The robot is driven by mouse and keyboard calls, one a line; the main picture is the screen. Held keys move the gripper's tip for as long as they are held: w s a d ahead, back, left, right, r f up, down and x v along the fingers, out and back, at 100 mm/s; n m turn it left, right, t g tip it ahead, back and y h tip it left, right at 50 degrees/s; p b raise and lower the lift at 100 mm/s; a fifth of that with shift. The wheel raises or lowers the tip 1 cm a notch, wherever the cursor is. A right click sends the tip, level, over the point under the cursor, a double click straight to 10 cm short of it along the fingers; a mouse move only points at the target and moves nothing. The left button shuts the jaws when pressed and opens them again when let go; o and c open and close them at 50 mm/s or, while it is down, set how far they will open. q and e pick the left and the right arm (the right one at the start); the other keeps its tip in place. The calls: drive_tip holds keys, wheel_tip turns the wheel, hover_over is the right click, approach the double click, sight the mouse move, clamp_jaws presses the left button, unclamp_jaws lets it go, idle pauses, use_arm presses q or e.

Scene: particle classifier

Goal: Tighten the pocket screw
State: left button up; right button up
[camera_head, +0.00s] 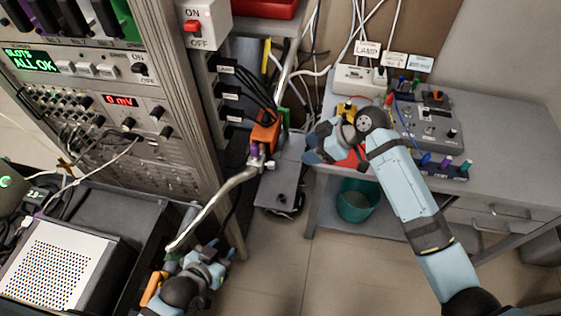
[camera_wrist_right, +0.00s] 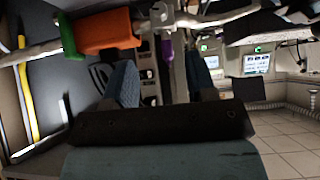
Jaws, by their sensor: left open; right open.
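A small purple knob (camera_head: 254,149), which may be the pocket screw, sits below an orange block (camera_head: 265,132) on a pale bent pipe beside the rack. The right wrist view shows the purple knob (camera_wrist_right: 167,48) beyond the gap between my fingers, apart from them, with the orange block (camera_wrist_right: 106,33) to its left. My right gripper (camera_head: 316,147) is open and empty, to the right of the orange block. It also shows in the right wrist view (camera_wrist_right: 162,80). My left gripper (camera_head: 207,252) is open, low beside the rack's base, its fingertips partly unclear.
The instrument rack (camera_head: 100,130) stands at the left. A grey workbench (camera_head: 500,135) with a control box (camera_head: 428,125) lies at the right, under my right arm. A teal bin (camera_head: 357,203) stands below the bench. The floor (camera_head: 300,265) between the arms is clear.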

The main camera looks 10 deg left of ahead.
sight(272, 165)
drive_tip(key=p+x, duration=0.1)
drive_tip(key=x, duration=1.2)
drive_tip(key=shift+p, duration=0.35)
drive_tip(key=c, duration=0.9)
